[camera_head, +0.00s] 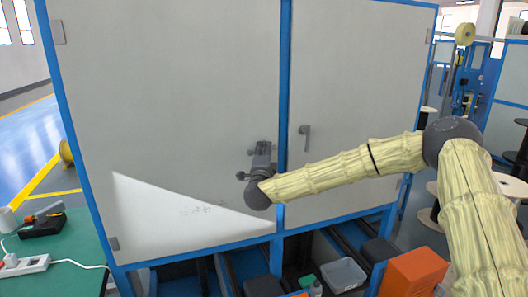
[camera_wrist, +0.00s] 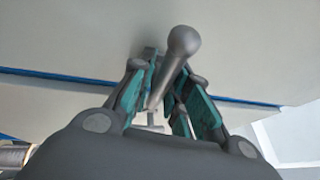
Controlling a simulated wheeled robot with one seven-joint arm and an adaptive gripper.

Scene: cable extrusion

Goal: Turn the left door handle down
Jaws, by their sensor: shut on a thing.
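The left door handle (camera_wrist: 183,45) is a grey lever with a rounded end, seen close up in the wrist view. My gripper (camera_wrist: 164,85) has its teal-padded fingers on both sides of this lever and is shut on it. In the head view my gripper (camera_head: 263,152) is at the left door (camera_head: 165,85), near its right edge by the blue centre post. There it hides most or all of the left handle, so the lever's angle is hard to tell. Both doors look closed.
The right door (camera_head: 355,65) has its own grey handle (camera_head: 305,135), hanging down, just right of the post. A green table (camera_head: 75,265) with a power strip (camera_head: 25,265) stands at lower left. An orange box (camera_head: 412,272) and a grey bin (camera_head: 343,274) are below the cabinet.

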